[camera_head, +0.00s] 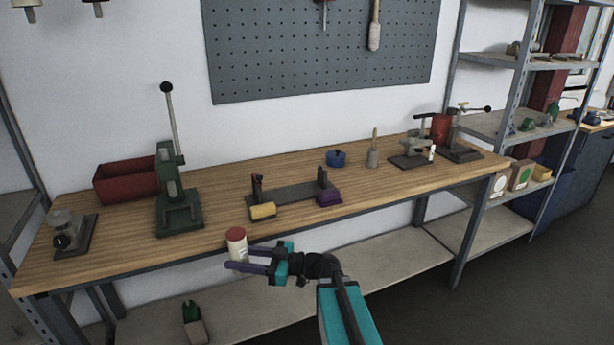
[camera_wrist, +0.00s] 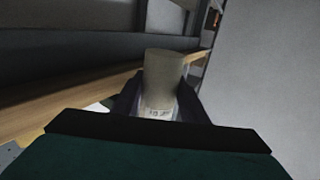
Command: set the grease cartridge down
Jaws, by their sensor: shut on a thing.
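The grease cartridge (camera_head: 237,243) is a white cylinder with a red top, held upright between the purple fingers of my gripper (camera_head: 245,261). It is in front of the workbench's front edge in the head view, and I cannot tell whether it is over the top. In the wrist view the cartridge (camera_wrist: 163,82) shows dim and grey between the dark fingers of my gripper (camera_wrist: 158,108). The fingers are shut on its lower part.
The wooden workbench (camera_head: 110,235) has a green lever press (camera_head: 178,205), a red bin (camera_head: 125,182), a yellow cylinder (camera_head: 263,211) and a purple block (camera_head: 329,196) on it. Bare wood lies between the press and the yellow cylinder. A lower shelf (camera_head: 370,270) runs below.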

